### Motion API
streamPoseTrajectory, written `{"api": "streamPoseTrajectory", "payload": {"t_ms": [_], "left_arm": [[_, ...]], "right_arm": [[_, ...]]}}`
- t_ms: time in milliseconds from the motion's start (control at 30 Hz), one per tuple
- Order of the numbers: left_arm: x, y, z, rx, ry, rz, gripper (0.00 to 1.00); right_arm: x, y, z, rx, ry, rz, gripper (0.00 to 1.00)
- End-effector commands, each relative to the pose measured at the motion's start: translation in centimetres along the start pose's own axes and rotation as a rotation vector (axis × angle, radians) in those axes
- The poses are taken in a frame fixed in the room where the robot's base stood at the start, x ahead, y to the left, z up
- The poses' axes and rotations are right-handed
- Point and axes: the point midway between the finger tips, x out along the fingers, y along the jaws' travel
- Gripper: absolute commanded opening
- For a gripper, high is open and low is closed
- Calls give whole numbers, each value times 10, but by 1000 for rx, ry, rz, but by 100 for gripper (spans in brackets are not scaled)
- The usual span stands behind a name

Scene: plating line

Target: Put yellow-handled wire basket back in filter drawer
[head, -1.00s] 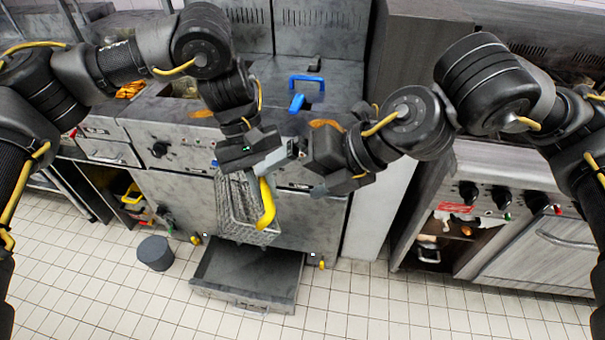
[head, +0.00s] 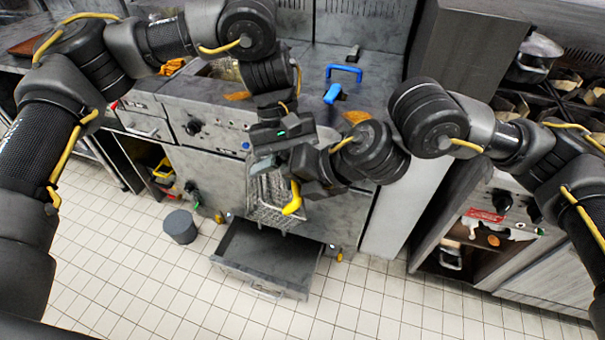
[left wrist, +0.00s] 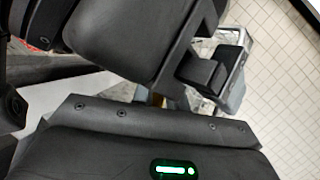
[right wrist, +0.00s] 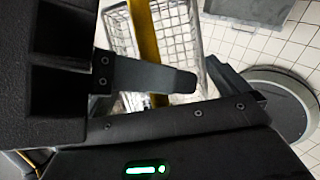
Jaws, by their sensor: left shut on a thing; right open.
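The wire basket (head: 264,205) with its yellow handle (head: 293,200) hangs above the open filter drawer (head: 255,272), which is pulled out low at the front of the fryer unit and looks empty. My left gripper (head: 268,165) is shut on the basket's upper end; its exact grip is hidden. A little basket wire shows in the left wrist view (left wrist: 201,47). My right gripper (head: 309,189) is open beside the yellow handle. In the right wrist view the handle (right wrist: 146,38) and basket mesh (right wrist: 180,30) lie just beyond its fingers.
A round grey bin (head: 180,227) stands on the floor left of the drawer. A blue handle (head: 344,70) rests on the counter above. The range (head: 510,225) is at the right. The tiled floor in front is clear.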

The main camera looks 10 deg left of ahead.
Motion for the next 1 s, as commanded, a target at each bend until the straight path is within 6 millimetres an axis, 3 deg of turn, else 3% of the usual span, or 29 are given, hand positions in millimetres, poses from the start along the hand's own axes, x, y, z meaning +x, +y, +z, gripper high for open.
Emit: {"api": "streamPoseTrajectory", "payload": {"t_ms": [400, 633, 667, 833, 1000], "left_arm": [[0, 0, 0, 0, 0, 0, 0], [0, 0, 0, 0, 0, 0, 0], [0, 0, 0, 0, 0, 0, 17], [0, 0, 0, 0, 0, 0, 39], [0, 1, 0, 2, -1, 2, 40]], "right_arm": [[8, 0, 0, 0, 0, -1, 100], [8, 0, 0, 0, 0, -1, 70], [7, 0, 0, 0, -1, 0, 66], [7, 0, 0, 0, -1, 0, 65], [8, 0, 0, 0, 0, 1, 65]]}}
